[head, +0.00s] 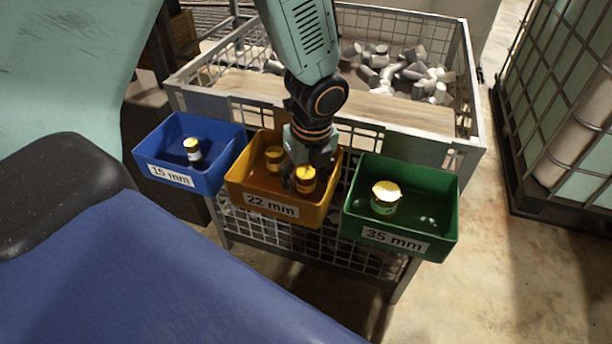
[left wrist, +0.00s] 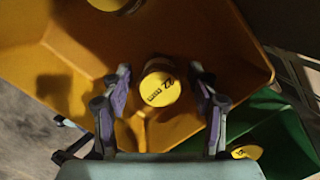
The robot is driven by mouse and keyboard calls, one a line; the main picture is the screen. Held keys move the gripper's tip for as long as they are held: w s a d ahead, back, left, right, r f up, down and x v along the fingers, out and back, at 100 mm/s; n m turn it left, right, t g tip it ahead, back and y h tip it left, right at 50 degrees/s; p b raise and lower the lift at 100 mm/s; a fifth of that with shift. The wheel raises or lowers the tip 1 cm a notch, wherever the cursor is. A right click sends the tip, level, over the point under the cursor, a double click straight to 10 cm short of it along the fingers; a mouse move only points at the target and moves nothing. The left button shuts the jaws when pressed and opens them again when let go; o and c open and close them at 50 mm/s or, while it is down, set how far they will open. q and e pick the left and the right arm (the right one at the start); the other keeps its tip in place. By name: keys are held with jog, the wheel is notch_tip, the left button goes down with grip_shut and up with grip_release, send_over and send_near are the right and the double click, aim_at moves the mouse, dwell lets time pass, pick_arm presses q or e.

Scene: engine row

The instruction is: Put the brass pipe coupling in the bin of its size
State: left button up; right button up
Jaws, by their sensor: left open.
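The amber bin (head: 271,207) marked 22 mm hangs in the middle of the row. A brass pipe coupling (head: 305,180) stands in it, and its yellow cap reads 22 in the left wrist view (left wrist: 160,84). My left gripper (head: 304,170) is down in this bin. Its open fingers stand on either side of this coupling, with visible gaps. A second brass coupling (head: 274,155) stands further left in the same bin. The blue bin (head: 205,183) marked 15 mm and the green bin (head: 404,245) marked 35 mm flank it.
A small coupling (head: 193,151) stands in the blue bin and a large one (head: 385,198) in the green bin. Behind the bins, a wire crate (head: 462,105) holds many grey cylinders (head: 395,72). A caged tank (head: 570,120) stands at the right. Floor shows between.

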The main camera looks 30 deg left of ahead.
aim_at(310, 179)
pick_arm(q)
jog(key=shift+r, duration=0.25)
notch_tip(310, 179, up, 12)
jog(key=d+p, duration=0.1)
jog(key=p, duration=0.6)
jog(key=shift+s+d+f, duration=0.15)
jog(key=shift+s+d, duration=0.1)
jog(key=shift+s, duration=0.2)
jog(key=shift+s+f, duration=0.1)
